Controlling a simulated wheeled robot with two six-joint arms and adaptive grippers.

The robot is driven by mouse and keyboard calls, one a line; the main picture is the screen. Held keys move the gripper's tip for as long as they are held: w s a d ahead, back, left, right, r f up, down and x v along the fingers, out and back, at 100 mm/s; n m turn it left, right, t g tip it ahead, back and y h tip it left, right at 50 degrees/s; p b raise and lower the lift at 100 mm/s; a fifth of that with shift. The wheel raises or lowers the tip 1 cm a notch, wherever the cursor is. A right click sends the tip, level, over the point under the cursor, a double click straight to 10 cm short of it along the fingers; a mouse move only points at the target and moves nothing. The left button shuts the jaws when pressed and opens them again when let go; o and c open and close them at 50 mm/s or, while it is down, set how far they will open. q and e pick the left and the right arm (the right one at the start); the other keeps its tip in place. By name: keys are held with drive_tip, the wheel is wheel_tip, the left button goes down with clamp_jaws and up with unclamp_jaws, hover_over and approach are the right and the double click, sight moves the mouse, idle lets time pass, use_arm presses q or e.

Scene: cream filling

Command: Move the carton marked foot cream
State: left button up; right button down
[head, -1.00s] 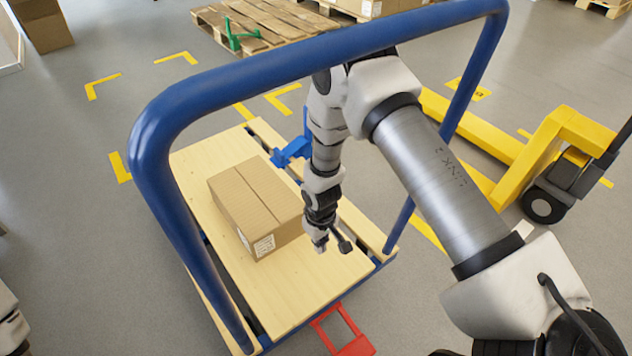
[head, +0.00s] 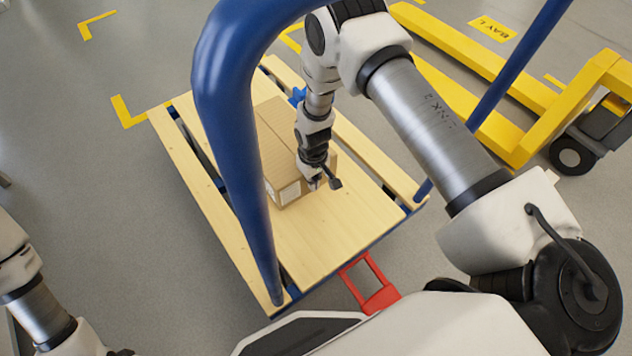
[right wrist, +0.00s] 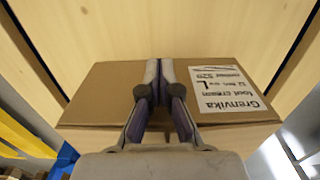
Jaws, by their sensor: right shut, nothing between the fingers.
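A brown cardboard carton (head: 272,140) lies on the wooden deck of a blue-framed cart (head: 305,245) in the head view. In the right wrist view the carton (right wrist: 105,95) carries a white label (right wrist: 228,88) that reads Grenvika foot cream, size L, upside down. My right gripper (head: 320,183) is at the carton's near right side, partly covering it. In the right wrist view my right gripper (right wrist: 160,65) is shut and empty, its fingertips over the labelled face. I cannot tell whether they touch it. My left arm shows at the lower left; its gripper is out of view.
The cart's thick blue handle frame (head: 232,120) rises between me and the carton, with my right arm reaching past it. A red bracket (head: 370,285) sticks out at the cart's near end. A yellow pallet truck (head: 480,100) stands right. Grey floor is clear on the left.

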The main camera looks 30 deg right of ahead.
sight(277, 141)
drive_tip(key=w+b, duration=0.1)
drive_tip(key=w, duration=0.2)
drive_tip(key=w+b, duration=0.1)
drive_tip(key=w, duration=0.1)
drive_tip(key=w+a+b, duration=0.1)
drive_tip(key=w+b, duration=0.1)
drive_tip(key=w, duration=0.1)
drive_tip(key=shift+w+a+f, duration=0.1)
drive_tip(key=shift+w+f, duration=0.25)
drive_tip(key=shift+f, duration=0.05)
drive_tip(key=w+b, duration=0.2)
drive_tip(key=w, duration=0.1)
drive_tip(key=w+a+b, duration=0.1)
drive_tip(key=w+b, duration=0.4)
drive_tip(key=w, duration=0.1)
drive_tip(key=shift+a+b, duration=0.15)
drive_tip(key=shift+b, duration=0.25)
drive_tip(key=shift+w+r, duration=0.25)
drive_tip(key=shift+r, duration=0.2)
